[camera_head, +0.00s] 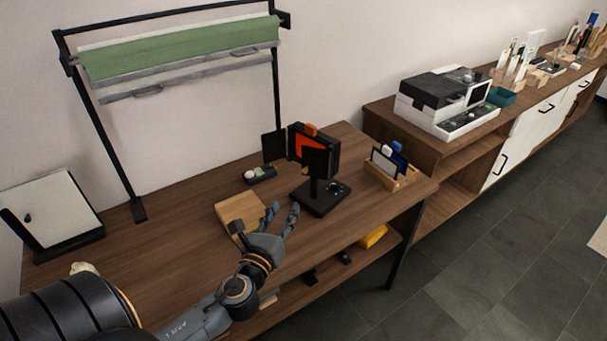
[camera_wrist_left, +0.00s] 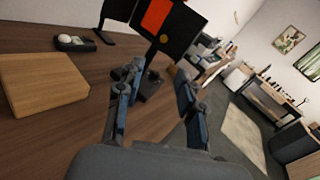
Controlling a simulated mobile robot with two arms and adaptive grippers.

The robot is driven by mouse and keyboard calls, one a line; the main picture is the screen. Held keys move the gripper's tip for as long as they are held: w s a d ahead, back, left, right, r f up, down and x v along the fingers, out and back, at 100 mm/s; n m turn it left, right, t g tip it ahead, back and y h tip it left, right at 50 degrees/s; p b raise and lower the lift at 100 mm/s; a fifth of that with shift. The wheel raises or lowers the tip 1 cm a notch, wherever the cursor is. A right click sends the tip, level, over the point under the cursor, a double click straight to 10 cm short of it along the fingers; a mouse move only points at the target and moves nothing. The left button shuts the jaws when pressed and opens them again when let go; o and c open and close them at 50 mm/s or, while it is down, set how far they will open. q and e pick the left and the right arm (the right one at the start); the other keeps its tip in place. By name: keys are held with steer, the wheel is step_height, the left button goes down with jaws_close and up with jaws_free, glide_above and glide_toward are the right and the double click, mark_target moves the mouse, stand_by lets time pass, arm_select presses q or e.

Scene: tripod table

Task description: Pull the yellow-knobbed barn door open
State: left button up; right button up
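A black lamp-like device with flat black barn door flaps and an orange face (camera_head: 296,143) stands on the table on a short post and square base (camera_head: 321,203). One flap (camera_head: 273,146) sticks out to the left, another (camera_head: 316,160) hangs at the front. In the left wrist view a small yellow knob (camera_wrist_left: 164,38) shows on a dark flap (camera_wrist_left: 183,34) beside the orange face (camera_wrist_left: 155,15). My left gripper (camera_head: 281,212) is open and empty, left of and in front of the base, below the flaps; its spread fingers (camera_wrist_left: 158,76) also show in the left wrist view. My right gripper is out of view.
A wooden block (camera_head: 238,211) lies left of my left gripper. A small dark device (camera_head: 260,175) sits behind it. A wooden card holder (camera_head: 391,176) stands right of the lamp. A panel on a stand (camera_head: 52,212) is at far left.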

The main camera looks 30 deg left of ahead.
mark_target(304, 172)
arm_select(q)
steer(key=shift+m, duration=0.5)
steer(key=x, duration=0.4)
steer(key=p+x, duration=0.1)
steer(key=x, duration=0.4)
steer(key=p+x, duration=0.1)
steer(key=x, duration=0.4)
steer(key=shift+w+d+r, duration=0.1)
steer(key=shift+d+r, duration=0.15)
jaws_close()
